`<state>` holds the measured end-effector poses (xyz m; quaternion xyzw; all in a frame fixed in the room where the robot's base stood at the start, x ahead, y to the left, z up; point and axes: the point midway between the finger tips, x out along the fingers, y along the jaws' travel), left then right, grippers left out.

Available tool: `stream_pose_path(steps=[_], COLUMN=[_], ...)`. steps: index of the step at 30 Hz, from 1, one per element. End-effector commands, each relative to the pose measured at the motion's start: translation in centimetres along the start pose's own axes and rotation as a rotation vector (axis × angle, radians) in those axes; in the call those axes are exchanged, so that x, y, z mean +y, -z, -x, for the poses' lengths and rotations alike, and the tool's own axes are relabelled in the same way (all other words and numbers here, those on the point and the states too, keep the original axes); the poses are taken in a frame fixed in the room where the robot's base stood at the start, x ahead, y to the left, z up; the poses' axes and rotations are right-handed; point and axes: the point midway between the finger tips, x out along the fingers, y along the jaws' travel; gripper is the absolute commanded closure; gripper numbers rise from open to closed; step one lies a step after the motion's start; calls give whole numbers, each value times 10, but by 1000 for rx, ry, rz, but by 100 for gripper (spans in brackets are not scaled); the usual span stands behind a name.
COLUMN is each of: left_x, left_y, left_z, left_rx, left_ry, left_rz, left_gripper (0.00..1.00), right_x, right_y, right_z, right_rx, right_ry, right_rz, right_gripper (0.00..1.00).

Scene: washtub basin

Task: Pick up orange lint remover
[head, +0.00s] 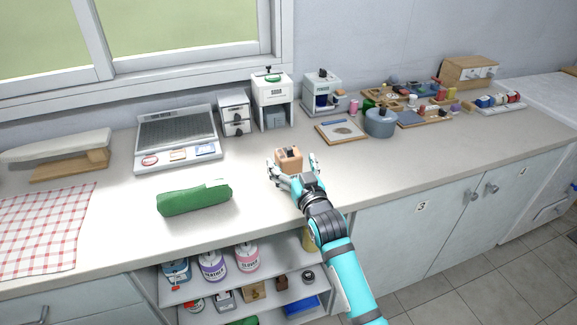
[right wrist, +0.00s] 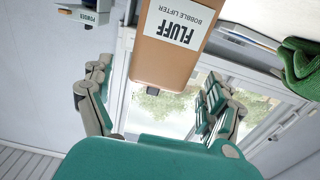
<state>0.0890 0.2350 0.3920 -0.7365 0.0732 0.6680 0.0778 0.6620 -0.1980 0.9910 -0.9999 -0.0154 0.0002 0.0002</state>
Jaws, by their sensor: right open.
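The orange lint remover (head: 289,158) stands on the counter (head: 262,212) near its middle, a small boxy orange body with a dark part on top. In the right wrist view it shows as an orange body (right wrist: 158,62) with a white label reading "FLUFF BOBBLE LIFTER". My right gripper (head: 293,166) is open, with one finger on each side of the lint remover. In the right wrist view the fingers (right wrist: 155,98) stand clear of its sides, with gaps visible. My left gripper is not in view.
A green rolled cloth (head: 194,198) lies to the left. Behind stand a flat silver device (head: 176,138), a white machine (head: 272,100) and a wooden board (head: 341,131). A blue-grey pot (head: 380,123) and several small items are at the right. The counter's front centre is clear.

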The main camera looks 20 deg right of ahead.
Motion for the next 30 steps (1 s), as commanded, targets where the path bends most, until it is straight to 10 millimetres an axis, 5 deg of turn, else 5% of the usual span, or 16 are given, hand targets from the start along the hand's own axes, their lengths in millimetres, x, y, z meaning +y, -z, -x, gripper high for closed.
stream_pose_path(steps=[6, 15, 30], left_x=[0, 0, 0], left_y=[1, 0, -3], left_z=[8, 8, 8], left_rx=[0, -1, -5], left_ry=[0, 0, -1], left_rz=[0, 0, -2], left_gripper=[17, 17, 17], right_x=[2, 2, 2], right_y=[2, 1, 1], right_z=[-32, -36, -36], right_rx=[1, 1, 1], right_ry=[0, 0, 0], right_rz=[0, 0, 0], right_gripper=[12, 12, 77])
